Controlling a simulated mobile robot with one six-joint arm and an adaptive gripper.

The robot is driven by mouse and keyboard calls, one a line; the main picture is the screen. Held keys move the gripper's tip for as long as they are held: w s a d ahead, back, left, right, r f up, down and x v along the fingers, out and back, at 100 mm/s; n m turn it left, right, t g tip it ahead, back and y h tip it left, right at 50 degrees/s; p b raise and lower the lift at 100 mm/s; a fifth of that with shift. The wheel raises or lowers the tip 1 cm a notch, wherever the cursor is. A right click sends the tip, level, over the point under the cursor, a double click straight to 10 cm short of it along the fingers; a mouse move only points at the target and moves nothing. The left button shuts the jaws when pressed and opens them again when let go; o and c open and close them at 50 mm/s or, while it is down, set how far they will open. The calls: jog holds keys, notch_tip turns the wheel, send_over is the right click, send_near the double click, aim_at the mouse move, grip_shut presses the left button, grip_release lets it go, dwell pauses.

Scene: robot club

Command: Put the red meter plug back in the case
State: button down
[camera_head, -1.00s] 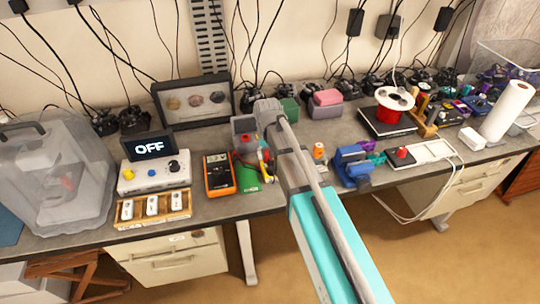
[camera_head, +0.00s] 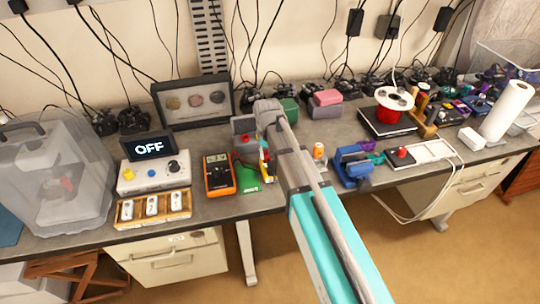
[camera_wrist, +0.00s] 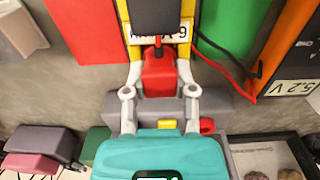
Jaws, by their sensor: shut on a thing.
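My gripper (camera_wrist: 159,88) has its two pale fingers on either side of a red block, which looks like the red meter plug (camera_wrist: 159,66). The fingers are shut on it. A dark lead runs from the plug towards a black block with yellow sides and a white label (camera_wrist: 155,15). A grey box (camera_wrist: 215,108) lies behind the fingers; it may be the case, and its opening cannot be made out. In the head view the grey box (camera_head: 243,127) stands just left of my arm, which hides the plug. The orange meter (camera_head: 219,175) is left of my gripper.
A green board (camera_head: 248,178) lies beside the meter. Red and black leads (camera_wrist: 225,68) cross close to my fingers. A framed display box (camera_head: 194,102) stands behind. A blue vise-like tool (camera_head: 352,165) and an orange spool (camera_head: 319,151) stand to the right.

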aim_at(267, 152)
jog(key=c, duration=1)
grip_release()
jog(key=shift+c, duration=0.2)
jog(key=shift+s, duration=0.1)
grip_shut()
jog(key=shift+r+p, duration=1.35)
jog(key=shift+r+p, duration=1.55)
jog(key=shift+c, duration=0.5)
grip_release()
grip_shut()
jog(key=shift+s, duration=0.15)
